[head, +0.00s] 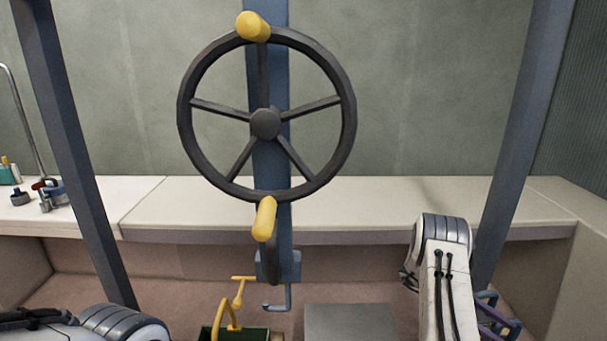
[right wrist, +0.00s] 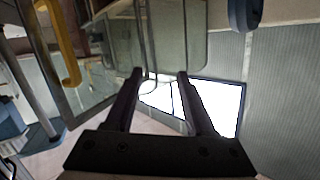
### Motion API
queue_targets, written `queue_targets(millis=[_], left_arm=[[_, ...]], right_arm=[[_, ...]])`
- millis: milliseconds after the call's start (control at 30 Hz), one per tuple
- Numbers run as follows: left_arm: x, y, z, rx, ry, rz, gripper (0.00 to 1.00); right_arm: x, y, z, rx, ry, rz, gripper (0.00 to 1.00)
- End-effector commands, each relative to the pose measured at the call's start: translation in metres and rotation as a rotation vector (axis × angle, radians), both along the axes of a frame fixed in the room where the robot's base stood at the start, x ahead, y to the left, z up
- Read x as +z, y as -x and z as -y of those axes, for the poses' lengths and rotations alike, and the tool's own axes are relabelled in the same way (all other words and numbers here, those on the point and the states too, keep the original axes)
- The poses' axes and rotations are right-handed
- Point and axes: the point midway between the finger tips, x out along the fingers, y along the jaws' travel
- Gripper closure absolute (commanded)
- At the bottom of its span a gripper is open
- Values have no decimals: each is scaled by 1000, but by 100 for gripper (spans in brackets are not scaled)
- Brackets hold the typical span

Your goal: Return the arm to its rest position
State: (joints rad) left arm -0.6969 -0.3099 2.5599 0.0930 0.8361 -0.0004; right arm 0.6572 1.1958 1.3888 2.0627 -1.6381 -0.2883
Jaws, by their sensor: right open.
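My right arm (head: 445,275) rises at the lower right of the head view, and its gripper is not visible there. In the right wrist view my right gripper (right wrist: 160,75) is open, with two dark parallel fingers apart and nothing between them. Beyond the fingers are a bright white opening and grey ribbed wall panels. Part of my left arm (head: 120,322) shows at the lower left of the head view, and its gripper is out of view.
A dark spoked wheel (head: 265,124) with yellow handles stands on a blue post at centre. A pale bench (head: 370,200) runs along the wall. A yellow-handled item (head: 228,312) sits low at centre, beside a grey block (head: 350,322). Blue posts slope at both sides.

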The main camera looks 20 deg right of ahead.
Motion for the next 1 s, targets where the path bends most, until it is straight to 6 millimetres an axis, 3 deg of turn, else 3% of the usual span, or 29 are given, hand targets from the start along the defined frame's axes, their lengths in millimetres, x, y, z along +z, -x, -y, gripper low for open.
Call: queue_targets(millis=[33,100,167,233,300,367,400,500,567,667,700,800,900,1000], left_arm=[[0,0,0,0,0,0,50],[0,0,0,0,0,0,50],[0,0,0,0,0,0,50],[0,0,0,0,0,0,50],[0,0,0,0,0,0,50],[0,0,0,0,0,0,50],[0,0,0,0,0,0,50],[0,0,0,0,0,0,50],[0,0,0,0,0,0,50],[0,0,0,0,0,0,50],[0,0,0,0,0,0,50],[0,0,0,0,0,0,50],[0,0,0,0,0,0,50],[0,0,0,0,0,0,50]], right_arm=[[19,-35,15,198,27,69,45],[37,-84,27,458,32,148,45],[51,-127,27,668,16,204,45],[67,-176,12,905,-22,259,45],[80,-221,-15,1131,-84,298,45],[89,-253,-47,1316,-151,318,45],[94,-270,-72,1436,-205,324,45],[101,-295,-144,1715,-363,312,45],[103,-298,-190,1867,-473,283,45],[100,-282,-265,2091,-679,194,45],[98,-269,-292,2166,-768,145,45],[90,-224,-346,2311,-984,-10,45],[82,-172,-382,2400,-1183,-185,45],[75,-117,-400,2439,-1362,-396,45]])
